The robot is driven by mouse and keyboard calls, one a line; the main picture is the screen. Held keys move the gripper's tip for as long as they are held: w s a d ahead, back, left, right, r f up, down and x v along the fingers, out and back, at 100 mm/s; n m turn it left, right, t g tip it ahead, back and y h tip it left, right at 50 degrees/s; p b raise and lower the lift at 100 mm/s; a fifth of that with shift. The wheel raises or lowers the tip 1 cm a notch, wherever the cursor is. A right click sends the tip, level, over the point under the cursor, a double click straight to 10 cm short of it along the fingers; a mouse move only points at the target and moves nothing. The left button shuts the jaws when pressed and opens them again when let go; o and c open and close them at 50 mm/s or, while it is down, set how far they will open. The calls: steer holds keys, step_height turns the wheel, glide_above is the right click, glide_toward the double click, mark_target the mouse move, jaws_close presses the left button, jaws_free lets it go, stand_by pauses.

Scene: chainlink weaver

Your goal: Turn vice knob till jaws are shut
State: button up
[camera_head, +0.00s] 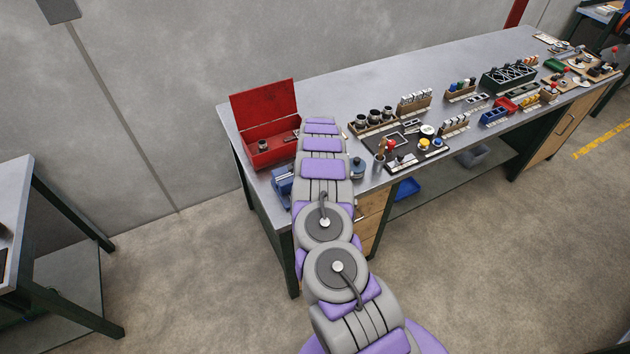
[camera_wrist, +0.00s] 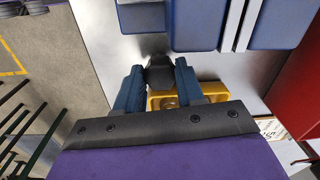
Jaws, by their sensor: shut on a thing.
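The blue vice (camera_wrist: 195,22) fills the top of the wrist view. The dark vice knob (camera_wrist: 160,72) sticks out from the vice's near left part. My gripper (camera_wrist: 160,80) has its two blue fingers on either side of the knob and is shut on it. In the head view the vice (camera_head: 282,181) shows only in part at the bench's left end. My arm hides the rest of it, the knob and my gripper there.
A yellow holder (camera_wrist: 205,88) lies below the right finger. An open red toolbox (camera_head: 265,130) stands behind the vice. A small blue-grey round item (camera_head: 357,168) stands right of my arm. Racks and trays (camera_head: 430,150) of small parts line the bench to the right.

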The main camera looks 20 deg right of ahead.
steer(key=o, duration=0.8)
steer(key=shift+w+a, duration=0.1)
steer(key=shift+c, duration=0.2)
step_height(320, 180, up, 17)
steer(key=shift+s, duration=0.3)
steer(key=shift+r, duration=0.1)
steer(key=s+a+r+n+y+b, duration=0.1)
steer(key=s+a+r+n+b, duration=0.2)
steer(key=s+a+r+n, duration=0.35)
steer(key=s+a+r+n+y+b, duration=0.1)
steer(key=s+a+r+n+b, duration=0.15)
steer(key=s+a+r, duration=0.7)
steer(key=s+a+f+n+g+h+b, duration=0.1)
steer(key=s+f+n+b, duration=0.1)
steer(key=s, duration=1.4)
steer(key=s+a+f+n+g+h+b, duration=0.1)
steer(key=s+f+n, duration=0.3)
steer(key=s, duration=1.3)
steer(key=shift+s+a+f+n+b, duration=0.15)
steer(key=shift+s+a+n+b, duration=0.15)
steer(key=shift+a+n+b, duration=0.3)
